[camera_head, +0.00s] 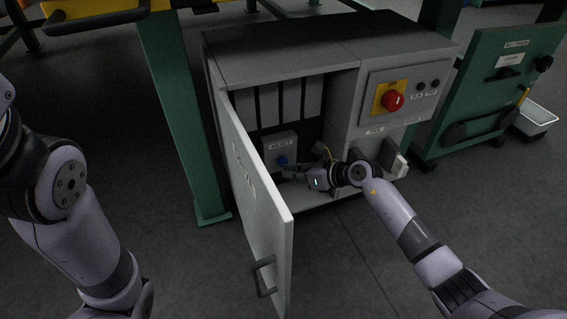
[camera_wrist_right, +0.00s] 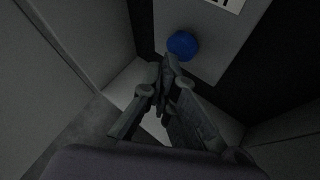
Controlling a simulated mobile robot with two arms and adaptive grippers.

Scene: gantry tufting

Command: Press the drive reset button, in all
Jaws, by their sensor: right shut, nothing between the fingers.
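The blue reset button (camera_head: 282,160) sits on a light grey box labelled RESET (camera_head: 281,142) inside the open cabinet (camera_head: 300,45). It also shows as a blue disc in the right wrist view (camera_wrist_right: 183,45). My right gripper (camera_head: 290,172) reaches into the cabinet from the right, its fingertips just below and right of the button. In the right wrist view the closed fingertips (camera_wrist_right: 170,62) lie just below the button; whether they touch it I cannot tell. The right gripper is shut and empty. My left arm shows at the left, but its gripper is out of view.
The cabinet door (camera_head: 255,200) stands open toward me, with a handle (camera_head: 263,277) low on it. A red knob on a yellow plate (camera_head: 392,98) is on the cabinet's right front. A green cart (camera_head: 490,80) stands at the right. A green post (camera_head: 170,110) stands left.

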